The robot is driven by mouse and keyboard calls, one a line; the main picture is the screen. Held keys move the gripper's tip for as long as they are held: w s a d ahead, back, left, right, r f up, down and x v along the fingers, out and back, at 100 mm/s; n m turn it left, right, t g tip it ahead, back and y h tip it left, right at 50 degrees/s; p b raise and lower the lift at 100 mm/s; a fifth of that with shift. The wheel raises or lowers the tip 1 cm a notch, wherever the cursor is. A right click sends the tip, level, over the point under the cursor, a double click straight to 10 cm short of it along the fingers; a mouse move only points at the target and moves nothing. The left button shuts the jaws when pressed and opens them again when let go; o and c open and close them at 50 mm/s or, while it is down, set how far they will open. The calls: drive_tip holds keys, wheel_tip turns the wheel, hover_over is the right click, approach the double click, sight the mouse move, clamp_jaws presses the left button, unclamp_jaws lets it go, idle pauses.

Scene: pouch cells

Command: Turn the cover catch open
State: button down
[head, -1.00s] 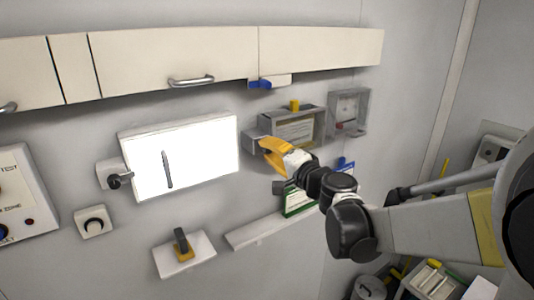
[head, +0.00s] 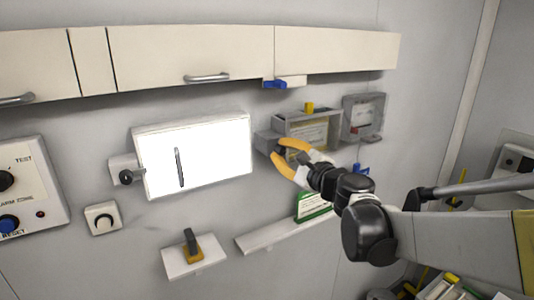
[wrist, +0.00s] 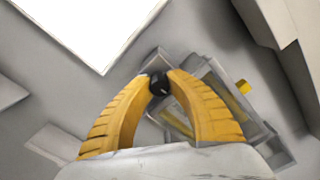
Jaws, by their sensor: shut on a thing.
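A small black knob (wrist: 160,84) sits between my fingertips in the wrist view; I take it to be the cover catch. It is on a grey block (head: 267,142) at the left side of a grey framed box (head: 335,131) with a clear-looking front. My gripper (head: 273,154) has two yellow fingers, and its tips (wrist: 160,82) close on the knob from both sides. In the head view the fingers hide the knob. Its turn angle is hard to read.
A bright white panel (head: 195,155) is left of the box, with a dark-knobbed latch (head: 125,177) at its left edge. Cream cabinets (head: 190,55) run above. A yellow piece (head: 309,107) is on the box top. A ledge (head: 285,234) is below.

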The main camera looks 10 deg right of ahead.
drive_tip(key=shift+m, duration=1)
drive_tip(key=c, duration=1.2)
unclamp_jaws()
drive_tip(key=v, duration=1.2)
